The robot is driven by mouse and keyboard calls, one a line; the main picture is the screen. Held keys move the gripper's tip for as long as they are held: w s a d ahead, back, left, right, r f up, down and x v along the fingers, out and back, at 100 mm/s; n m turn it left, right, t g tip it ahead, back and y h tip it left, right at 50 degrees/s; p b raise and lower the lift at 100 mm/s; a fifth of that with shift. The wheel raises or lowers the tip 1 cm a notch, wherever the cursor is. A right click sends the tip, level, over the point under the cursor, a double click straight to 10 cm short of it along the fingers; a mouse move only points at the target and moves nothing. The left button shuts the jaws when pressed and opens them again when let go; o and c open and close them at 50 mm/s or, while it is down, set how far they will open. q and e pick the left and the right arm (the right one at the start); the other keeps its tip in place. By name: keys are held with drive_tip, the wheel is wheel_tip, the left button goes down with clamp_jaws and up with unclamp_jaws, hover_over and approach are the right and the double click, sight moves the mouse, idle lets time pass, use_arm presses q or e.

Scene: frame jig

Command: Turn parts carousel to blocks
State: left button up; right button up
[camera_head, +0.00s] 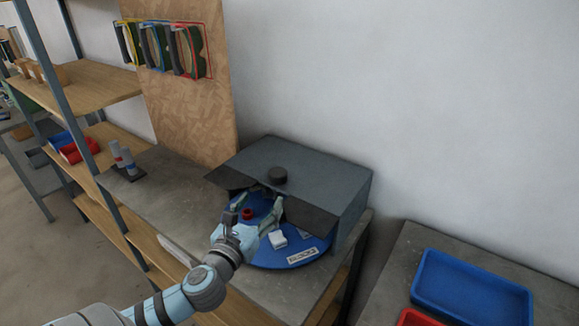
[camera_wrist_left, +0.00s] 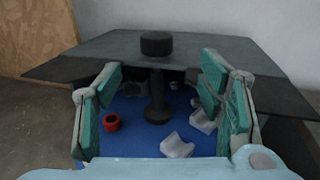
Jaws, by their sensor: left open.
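The parts carousel is a round blue turntable (camera_head: 268,256) under a grey housing (camera_head: 310,175) with an open front. A red ring-shaped part (camera_head: 247,213) and white-grey notched blocks (camera_head: 277,240) lie on the disc; one block (camera_wrist_left: 177,146) shows near the front in the wrist view. A white label (camera_head: 302,256) is at the disc's front edge. My left gripper (camera_head: 258,203) is open over the disc, its fingers either side of the post, apparently not touching it.
A blue tray (camera_head: 472,291) and part of a red tray (camera_head: 420,318) are on the right table. A small stand with cylinders (camera_head: 124,160) is at the left of the grey bench (camera_head: 170,190). A wooden board (camera_head: 190,110) and metal shelving stand behind left.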

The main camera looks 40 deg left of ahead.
sight(274, 178)
use_arm(q)
drive_tip(key=x, duration=1.2)
drive_tip(key=shift+w+a+r+p, duration=0.25)
drive_tip(key=shift+w+a+p, duration=0.05)
drive_tip(key=shift+w, duration=0.05)
drive_tip(key=shift+s+r, duration=0.1)
drive_tip(key=shift+s, duration=0.1)
drive_tip(key=shift+c, duration=1)
clamp_jaws()
use_arm(e)
drive_tip(key=shift+s+d+r, duration=0.1)
drive_tip(key=shift+s+r, duration=0.2)
drive_tip(key=shift+s, duration=0.5)
